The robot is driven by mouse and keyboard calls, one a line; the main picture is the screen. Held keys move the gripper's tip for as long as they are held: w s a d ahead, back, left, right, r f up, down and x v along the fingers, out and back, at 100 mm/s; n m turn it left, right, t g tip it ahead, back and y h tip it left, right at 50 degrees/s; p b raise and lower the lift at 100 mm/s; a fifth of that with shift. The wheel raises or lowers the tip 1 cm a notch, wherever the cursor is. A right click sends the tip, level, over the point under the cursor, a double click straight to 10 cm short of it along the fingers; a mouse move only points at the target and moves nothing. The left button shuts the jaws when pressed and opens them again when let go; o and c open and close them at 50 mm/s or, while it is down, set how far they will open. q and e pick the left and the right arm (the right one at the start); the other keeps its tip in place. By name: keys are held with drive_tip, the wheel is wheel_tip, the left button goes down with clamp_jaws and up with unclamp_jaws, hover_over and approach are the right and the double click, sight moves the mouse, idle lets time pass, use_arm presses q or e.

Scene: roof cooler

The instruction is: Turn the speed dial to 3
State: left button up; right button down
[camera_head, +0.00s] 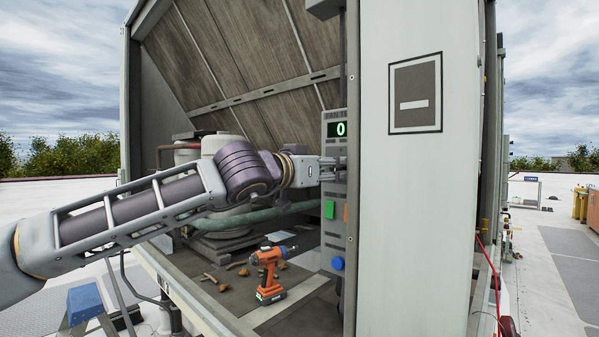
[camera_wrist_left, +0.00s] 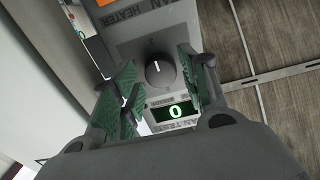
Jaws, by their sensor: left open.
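The speed dial is a dark round knob (camera_wrist_left: 159,73) with a white pointer mark toward the top of the left wrist view. It sits on a grey control panel (camera_head: 334,220), beside a display (camera_wrist_left: 173,111) reading a green 0; the display also shows in the head view (camera_head: 341,129). My left gripper (camera_head: 335,170) is at the panel, just below the display. In the left wrist view its green-padded fingers (camera_wrist_left: 160,78) are open, one on each side of the dial; contact cannot be told. In the head view the gripper hides the dial. My right gripper is not in view.
A green button (camera_head: 329,209), an orange part (camera_head: 346,214) and a blue knob (camera_head: 338,263) sit lower on the panel. A pale cabinet post (camera_head: 415,220) stands close to its right. An orange drill (camera_head: 268,274) stands on the cabinet floor among brown debris.

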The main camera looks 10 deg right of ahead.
use_arm(q)
drive_tip(key=v, duration=1)
drive_tip(key=shift+s+f, duration=0.1)
idle(0.6)
